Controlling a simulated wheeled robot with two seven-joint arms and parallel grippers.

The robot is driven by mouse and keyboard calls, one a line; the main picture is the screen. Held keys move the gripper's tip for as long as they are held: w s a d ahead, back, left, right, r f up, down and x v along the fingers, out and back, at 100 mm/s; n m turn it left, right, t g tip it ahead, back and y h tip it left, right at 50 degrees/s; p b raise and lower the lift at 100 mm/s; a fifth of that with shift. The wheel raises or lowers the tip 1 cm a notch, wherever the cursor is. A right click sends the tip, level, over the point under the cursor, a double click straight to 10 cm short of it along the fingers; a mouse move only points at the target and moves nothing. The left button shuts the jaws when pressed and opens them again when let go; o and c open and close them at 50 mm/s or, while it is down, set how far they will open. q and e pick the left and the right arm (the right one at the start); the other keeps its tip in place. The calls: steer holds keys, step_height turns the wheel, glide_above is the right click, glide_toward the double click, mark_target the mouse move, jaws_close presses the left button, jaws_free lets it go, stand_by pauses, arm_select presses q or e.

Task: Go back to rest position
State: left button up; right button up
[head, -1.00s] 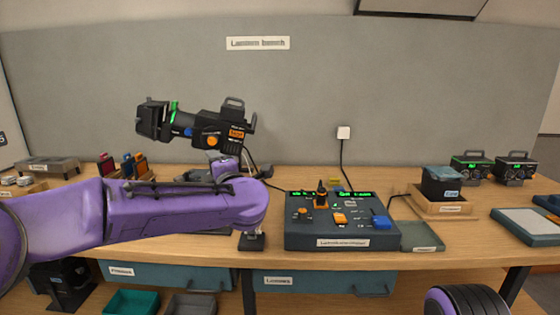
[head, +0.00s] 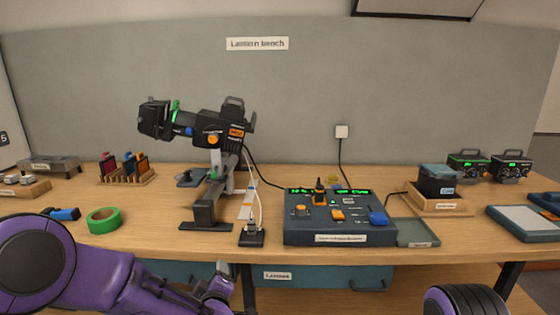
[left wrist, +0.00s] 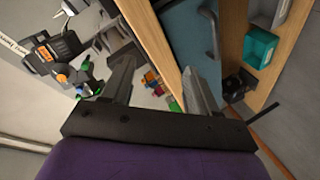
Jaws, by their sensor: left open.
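My left arm is purple and lies low at the lower left of the head view, in front of the bench's front edge. Its hand end is near the drawer fronts, and the fingers cannot be made out there. In the left wrist view my left gripper (left wrist: 160,80) shows two dark fingers spread apart with nothing between them. The bench and its drawer lie beyond the fingers. My right gripper is not in view; only a dark rounded part of mine shows at the lower right of the head view.
The lantern (head: 213,127) stands on its mount on the bench (head: 150,213). The fader console (head: 340,217) is right of it. Green tape (head: 103,221) lies front left. A labelled drawer (head: 310,278) is under the bench; a teal bin (left wrist: 261,48) shows in the wrist view.

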arm_select(q)
steer(key=s+a+f+m+g, duration=0.3)
steer(key=s+a+f, duration=0.1)
steer(key=s+f, duration=0.75)
steer(key=s+a+f+m+g, duration=0.1)
steer(key=s+a+f+g, duration=0.1)
steer(key=s+f, duration=0.3)
steer(key=s+a+f+m+g, duration=0.1)
steer(key=s+a+f+g, duration=0.2)
steer(key=s, duration=1.1)
steer(key=s+a+f+m+g, duration=0.1)
steer(key=s+a+f+g, duration=0.2)
steer(key=s+f, duration=0.4)
steer(key=shift+s+a+f, duration=0.15)
steer(key=shift+s+a, duration=0.65)
steer(key=shift+s, duration=0.4)
